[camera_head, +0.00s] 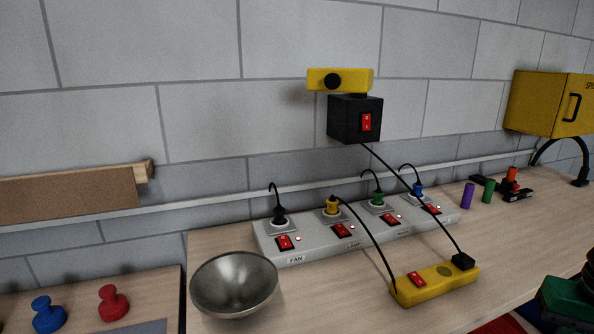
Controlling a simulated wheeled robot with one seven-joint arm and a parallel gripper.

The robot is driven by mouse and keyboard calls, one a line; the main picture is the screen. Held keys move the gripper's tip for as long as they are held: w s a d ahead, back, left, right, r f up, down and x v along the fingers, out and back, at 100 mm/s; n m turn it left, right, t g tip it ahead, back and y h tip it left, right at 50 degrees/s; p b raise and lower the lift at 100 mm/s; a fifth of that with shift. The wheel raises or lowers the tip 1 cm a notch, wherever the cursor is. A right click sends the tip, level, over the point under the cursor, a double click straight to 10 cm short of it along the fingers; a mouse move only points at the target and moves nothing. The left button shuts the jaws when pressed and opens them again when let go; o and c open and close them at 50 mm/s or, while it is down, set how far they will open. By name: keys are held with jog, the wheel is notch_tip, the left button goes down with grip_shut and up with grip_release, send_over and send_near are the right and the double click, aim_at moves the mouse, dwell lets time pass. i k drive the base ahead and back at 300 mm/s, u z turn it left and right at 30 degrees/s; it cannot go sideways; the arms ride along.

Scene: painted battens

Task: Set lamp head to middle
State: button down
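What looks like the lamp is a black box (344,118) with a red rocker switch (366,122), in front of the block wall. On top of it sits a yellow bar-shaped head (357,79), roughly level, with a round black part (332,81) on its front, left of the bar's middle. I see no marks for head positions. A black cable runs from the box down to a black plug (463,261) in a yellow outlet block (434,284). My gripper is not recognisable in this view.
A grey socket strip (310,250) with several switches and coloured plugs lies behind the yellow block. A metal bowl (233,283) stands at front left. A yellow cabinet (532,103) is at right. A dark green and black thing (567,300) is cut off at lower right.

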aim_at(349, 80)
jog(key=z, duration=0.5)
jog(key=k, duration=1.75)
jog(key=u, duration=0.6)
jog(key=i, duration=1)
jog(key=z, duration=0.05)
